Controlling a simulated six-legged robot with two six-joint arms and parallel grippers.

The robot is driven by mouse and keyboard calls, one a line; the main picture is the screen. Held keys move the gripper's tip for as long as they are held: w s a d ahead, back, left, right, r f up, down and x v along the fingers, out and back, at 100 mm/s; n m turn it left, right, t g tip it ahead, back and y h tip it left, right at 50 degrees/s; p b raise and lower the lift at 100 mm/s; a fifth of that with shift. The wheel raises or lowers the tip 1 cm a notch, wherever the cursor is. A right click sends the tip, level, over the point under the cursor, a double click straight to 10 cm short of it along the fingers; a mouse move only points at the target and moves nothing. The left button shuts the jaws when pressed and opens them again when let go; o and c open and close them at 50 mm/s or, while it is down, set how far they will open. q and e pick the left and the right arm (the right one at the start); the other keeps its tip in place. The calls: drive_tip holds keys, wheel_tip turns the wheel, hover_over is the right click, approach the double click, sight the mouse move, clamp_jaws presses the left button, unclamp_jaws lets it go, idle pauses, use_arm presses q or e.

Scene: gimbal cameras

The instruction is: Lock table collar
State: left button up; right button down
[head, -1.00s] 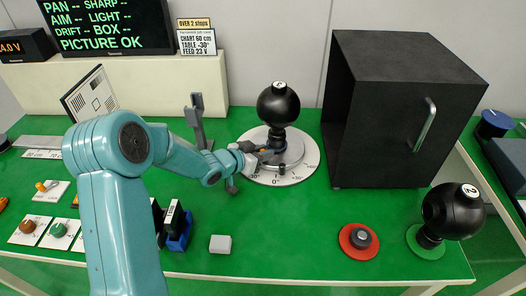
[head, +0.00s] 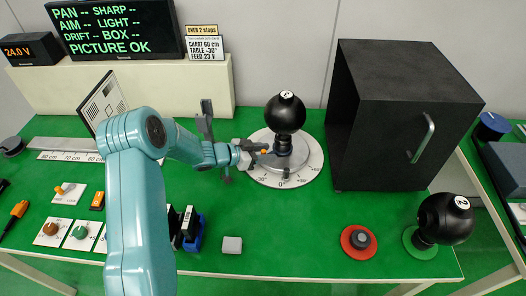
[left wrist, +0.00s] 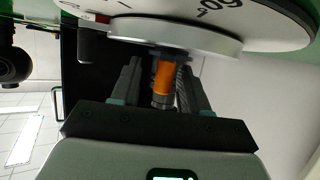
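The round turntable (head: 312,163) has a white rim with angle marks and a grey collar. A black ball-shaped camera (head: 285,112) marked with a number stands on it. A small orange-tipped lever (left wrist: 163,78) sticks out from the collar's side. My left gripper (head: 262,153) is at the left side of the collar. In the left wrist view, the left gripper's fingers (left wrist: 157,82) stand apart on both sides of the lever, with a visible gap on the left side. Whether the right finger touches it is hard to tell. My right gripper is in neither view.
A black box (head: 400,120) with a handle stands right of the turntable. A second black ball (head: 445,220) sits on a green base at the right, near a red-ringed knob (head: 359,241). A small grey block (head: 232,245) lies in front.

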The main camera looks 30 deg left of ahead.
use_arm(q)
drive_tip(key=shift+s+a+r, duration=0.1)
drive_tip(key=shift+s+a, duration=0.2)
drive_tip(key=shift+s, duration=0.05)
drive_tip(key=v, duration=1.5)
drive_tip(key=shift+s, duration=0.2)
drive_tip(key=shift+r, duration=0.15)
